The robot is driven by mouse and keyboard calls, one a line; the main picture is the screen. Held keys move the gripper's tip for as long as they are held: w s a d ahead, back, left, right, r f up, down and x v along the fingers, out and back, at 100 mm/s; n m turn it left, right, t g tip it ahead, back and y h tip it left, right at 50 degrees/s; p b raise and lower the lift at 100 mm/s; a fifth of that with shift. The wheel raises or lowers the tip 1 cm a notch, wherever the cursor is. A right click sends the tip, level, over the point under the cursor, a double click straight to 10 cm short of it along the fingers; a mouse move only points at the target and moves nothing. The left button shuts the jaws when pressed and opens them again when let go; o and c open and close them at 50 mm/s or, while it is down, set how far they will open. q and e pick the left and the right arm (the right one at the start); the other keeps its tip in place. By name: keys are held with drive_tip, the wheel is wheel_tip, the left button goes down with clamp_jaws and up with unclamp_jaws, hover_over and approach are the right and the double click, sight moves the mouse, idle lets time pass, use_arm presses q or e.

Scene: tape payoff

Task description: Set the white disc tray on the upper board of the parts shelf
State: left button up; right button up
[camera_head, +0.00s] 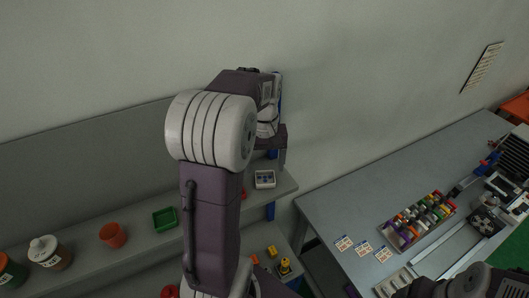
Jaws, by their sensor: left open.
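The white disc tray (265,186) is a small pale box with dark round spots inside. It sits near the right end of the upper board (142,206) of the parts shelf, in the head view. My left gripper (278,156) is just above and behind the tray, with its jaws open; it looks clear of the tray, though the exact gap is hard to judge. My left arm hides part of the board and the shelf's middle. My right arm (470,284) enters at the bottom right; its gripper is not visible.
The upper board also holds a green bin (165,220), an orange cup (113,236) and a white-lidded jar (50,253). Yellow parts (284,267) sit on the lower board. The grey table (340,205) at right carries cards, a crate of coloured rolls (418,220) and equipment.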

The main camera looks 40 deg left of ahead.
sight(265, 181)
use_arm(q)
wheel_tip(265, 181, up, 8)
drive_tip(key=shift+f, duration=0.2)
drive_tip(key=shift+s, duration=0.1)
idle(0.3)
